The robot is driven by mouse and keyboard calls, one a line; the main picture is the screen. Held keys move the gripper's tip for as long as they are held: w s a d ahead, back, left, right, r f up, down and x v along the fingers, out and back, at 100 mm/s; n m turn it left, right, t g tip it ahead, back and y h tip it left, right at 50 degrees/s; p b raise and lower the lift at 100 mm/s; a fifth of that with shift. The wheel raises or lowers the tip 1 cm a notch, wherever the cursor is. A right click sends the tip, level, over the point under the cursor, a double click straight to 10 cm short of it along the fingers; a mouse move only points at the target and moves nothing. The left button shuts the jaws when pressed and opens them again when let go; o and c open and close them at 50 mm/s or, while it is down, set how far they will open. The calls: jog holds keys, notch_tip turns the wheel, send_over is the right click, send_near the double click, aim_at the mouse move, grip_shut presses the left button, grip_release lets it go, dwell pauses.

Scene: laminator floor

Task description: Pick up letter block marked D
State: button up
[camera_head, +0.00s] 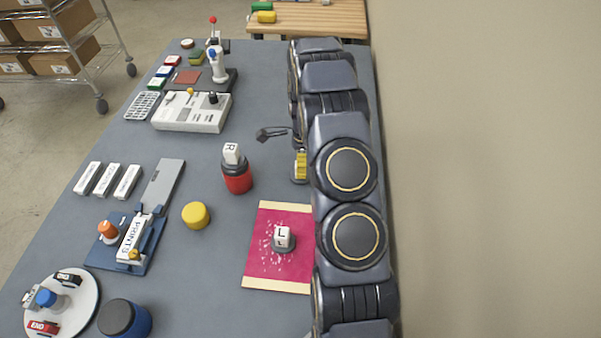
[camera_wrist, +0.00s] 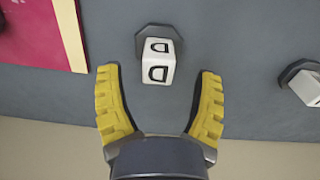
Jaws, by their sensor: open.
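The letter block marked D (camera_wrist: 156,71) is white with black letters on its top and side. In the wrist view it rests on a dark base (camera_wrist: 160,32) at the upper middle. My gripper (camera_wrist: 160,92) is open, and its two yellow fingers point toward the block, one to each side and mostly short of it. Nothing is held. In the head view my gripper (camera_head: 300,166) shows only partly beside my arm, and the D block is hidden there.
Another white block (camera_wrist: 305,87) stands at the right in the wrist view. An L block (camera_head: 281,236) sits on a red mat (camera_head: 262,270). An R block (camera_head: 231,152) stands on a red cylinder (camera_head: 237,180). A yellow cylinder (camera_head: 196,215) stands left of the mat.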

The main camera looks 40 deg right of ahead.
aim_at(294, 178)
jog(key=f, duration=0.3)
jog(key=shift+a+f, duration=0.2)
jog(key=shift+f, duration=0.05)
grip_shut()
